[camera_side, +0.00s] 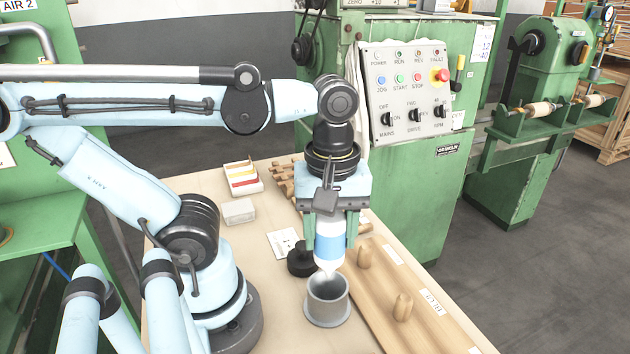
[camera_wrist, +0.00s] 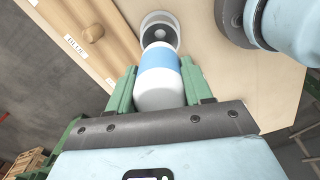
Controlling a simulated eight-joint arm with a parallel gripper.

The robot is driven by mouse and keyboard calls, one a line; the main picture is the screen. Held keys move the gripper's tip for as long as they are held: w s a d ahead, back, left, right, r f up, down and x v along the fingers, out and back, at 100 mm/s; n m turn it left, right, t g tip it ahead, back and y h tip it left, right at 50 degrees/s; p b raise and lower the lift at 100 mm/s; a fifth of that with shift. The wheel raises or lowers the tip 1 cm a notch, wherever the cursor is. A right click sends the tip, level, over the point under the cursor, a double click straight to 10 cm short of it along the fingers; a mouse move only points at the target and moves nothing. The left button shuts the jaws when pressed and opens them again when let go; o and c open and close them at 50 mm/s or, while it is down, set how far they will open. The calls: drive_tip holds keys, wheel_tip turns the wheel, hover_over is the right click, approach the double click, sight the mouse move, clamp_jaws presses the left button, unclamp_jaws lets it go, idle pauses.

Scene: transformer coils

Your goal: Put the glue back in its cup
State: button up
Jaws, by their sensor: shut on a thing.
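The glue is a white bottle with a blue band (camera_side: 330,246), held nozzle down between the two green fingers of my gripper (camera_side: 331,232). In the wrist view the bottle (camera_wrist: 160,82) sits between the fingers of my gripper (camera_wrist: 158,88). The cup (camera_side: 327,302) is a grey open cylinder standing on the table. The bottle's tip is just above the cup's rim, near its far side in the side view. In the wrist view the cup (camera_wrist: 173,20) shows beyond the bottle, which partly covers it. Whether the tip is inside the rim is hard to tell.
A wooden board (camera_side: 420,322) with wooden knobs lies right of the cup. A black round object (camera_side: 301,261) stands behind the cup. A card (camera_side: 284,243), a pale box (camera_side: 238,211) and a tray of coloured strips (camera_side: 243,178) lie farther back. A green control cabinet (camera_side: 425,195) stands behind the table.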

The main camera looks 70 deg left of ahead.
sight(329, 261)
drive_tip(key=shift+f, duration=3.15)
drive_tip(key=o, duration=1.2)
drive_tip(key=shift+r, duration=0.15)
wheel_tip(329, 261, up, 12)
drive_tip(key=shift+f, duration=0.1)
